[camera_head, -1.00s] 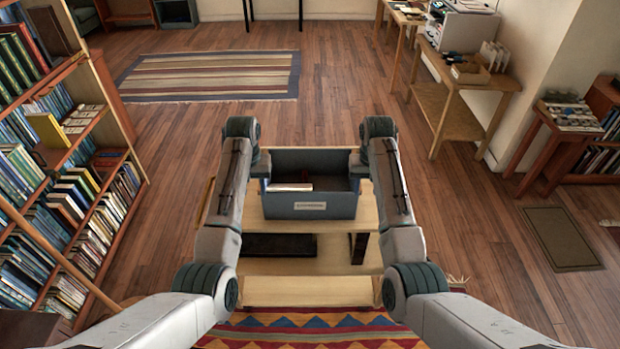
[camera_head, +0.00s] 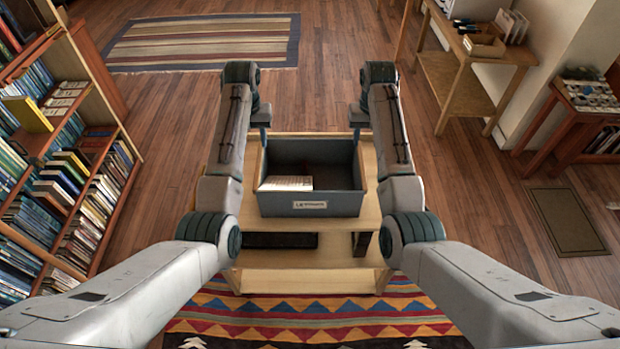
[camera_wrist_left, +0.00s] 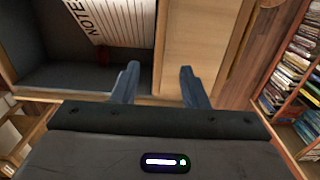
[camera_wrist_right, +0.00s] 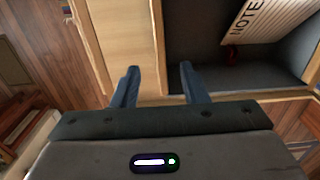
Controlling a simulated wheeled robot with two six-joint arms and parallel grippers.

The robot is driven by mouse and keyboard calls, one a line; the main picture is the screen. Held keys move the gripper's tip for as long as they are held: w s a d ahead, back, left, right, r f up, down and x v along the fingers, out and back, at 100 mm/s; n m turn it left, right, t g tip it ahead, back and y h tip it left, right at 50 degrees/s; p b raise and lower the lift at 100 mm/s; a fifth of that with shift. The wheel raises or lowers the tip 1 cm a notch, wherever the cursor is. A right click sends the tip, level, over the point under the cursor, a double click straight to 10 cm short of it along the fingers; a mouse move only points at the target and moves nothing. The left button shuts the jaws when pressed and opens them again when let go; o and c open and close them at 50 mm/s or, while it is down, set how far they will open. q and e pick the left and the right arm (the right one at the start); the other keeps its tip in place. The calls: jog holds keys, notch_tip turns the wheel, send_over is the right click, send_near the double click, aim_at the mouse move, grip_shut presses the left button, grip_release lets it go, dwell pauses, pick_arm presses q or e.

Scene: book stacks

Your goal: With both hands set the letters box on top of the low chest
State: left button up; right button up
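The letters box (camera_head: 312,204) is a dark grey-blue open box with a pale label on its front. It sits upright on the light wooden low chest (camera_head: 371,195). A cream notepad (camera_head: 286,183) lies inside the box; its printed "NOTE" also shows in the left wrist view (camera_wrist_left: 112,20). My left gripper (camera_head: 262,131) is by the box's far left corner, and my right gripper (camera_head: 357,131) is by its far right corner. Both are open, with fingers apart over the side rims in the left wrist view (camera_wrist_left: 157,76) and right wrist view (camera_wrist_right: 157,76). Neither grips the wall.
A bookshelf (camera_head: 75,150) stands close on the left. Wooden tables (camera_head: 460,85) stand at the right, with a small brown mat (camera_head: 570,222) on the floor. A patterned rug (camera_head: 310,315) lies in front of the chest.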

aim_at(258, 163)
pick_arm(q)
notch_tip(258, 163, down, 11)
jog(key=shift+w+f, duration=0.1)
jog(key=shift+w, duration=0.05)
pick_arm(e)
notch_tip(258, 163, down, 11)
jog(key=shift+w+f, duration=0.1)
pick_arm(q)
grip_shut()
pick_arm(e)
grip_shut()
